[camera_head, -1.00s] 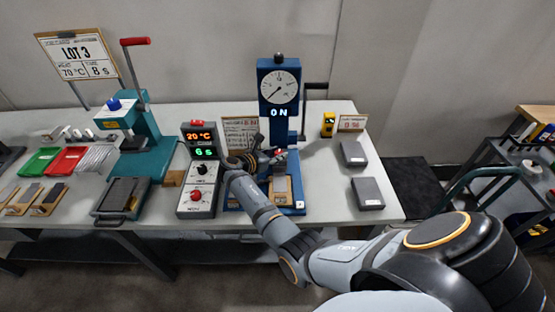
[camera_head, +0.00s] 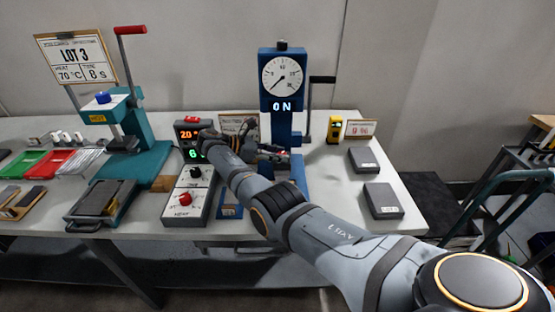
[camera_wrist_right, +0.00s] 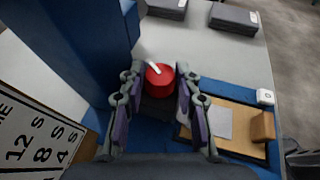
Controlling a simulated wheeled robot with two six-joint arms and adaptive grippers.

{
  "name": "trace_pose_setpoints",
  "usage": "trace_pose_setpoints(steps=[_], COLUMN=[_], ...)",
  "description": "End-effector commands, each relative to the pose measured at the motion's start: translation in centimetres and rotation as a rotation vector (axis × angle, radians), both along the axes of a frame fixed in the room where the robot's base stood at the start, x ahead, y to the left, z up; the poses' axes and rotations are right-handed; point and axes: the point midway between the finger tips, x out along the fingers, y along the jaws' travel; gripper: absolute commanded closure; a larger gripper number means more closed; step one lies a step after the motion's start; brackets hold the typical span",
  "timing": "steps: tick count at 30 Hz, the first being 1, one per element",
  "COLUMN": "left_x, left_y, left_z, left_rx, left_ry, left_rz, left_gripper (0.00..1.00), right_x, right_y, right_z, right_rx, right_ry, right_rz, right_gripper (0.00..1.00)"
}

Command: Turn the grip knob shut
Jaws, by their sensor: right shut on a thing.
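The grip knob is a round red knob with a white pointer bar, on the blue tester stand. In the right wrist view the knob (camera_wrist_right: 160,80) sits between the two fingers of my right gripper (camera_wrist_right: 159,88), which is shut on it. In the head view my right gripper (camera_head: 272,152) reaches in front of the blue stand (camera_head: 298,165), and the arm hides most of the stand's base. The stand carries a round dial (camera_head: 281,77) and a display reading "ON". My left gripper is not in view.
A grey control box (camera_head: 190,197) with a red knob and lit digits stands left of the stand, partly behind my arm. A teal press (camera_head: 146,150) stands further left. Two dark grey blocks (camera_head: 383,200) and a yellow device (camera_head: 334,128) are on the right.

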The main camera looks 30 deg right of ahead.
Motion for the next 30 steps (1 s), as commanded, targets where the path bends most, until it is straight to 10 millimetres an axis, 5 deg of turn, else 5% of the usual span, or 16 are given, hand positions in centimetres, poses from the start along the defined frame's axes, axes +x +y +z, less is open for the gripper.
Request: trace_pose_setpoints(steps=[11, 12, 17, 26, 30], left_x=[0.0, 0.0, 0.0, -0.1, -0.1], left_y=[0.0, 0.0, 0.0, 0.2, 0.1], left_z=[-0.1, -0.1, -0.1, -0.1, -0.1], left_rx=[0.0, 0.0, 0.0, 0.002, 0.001], left_ry=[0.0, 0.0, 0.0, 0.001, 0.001], left_rz=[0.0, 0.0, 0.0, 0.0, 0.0], left_gripper=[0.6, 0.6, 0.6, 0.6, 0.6], right_x=[-0.1, -0.1, 0.0, 0.0, 0.0], right_y=[0.0, 0.0, 0.0, 0.0, 0.0], right_z=[-0.2, -0.2, -0.1, 0.1, 2.0], right_rx=[0.003, 0.003, 0.003, 0.001, 0.002], right_ry=[0.005, 0.005, 0.004, 0.0, -0.003], right_rz=[-0.003, -0.003, -0.003, -0.002, -0.002], right_gripper=[0.99, 0.63, 0.44, 0.44, 0.44])
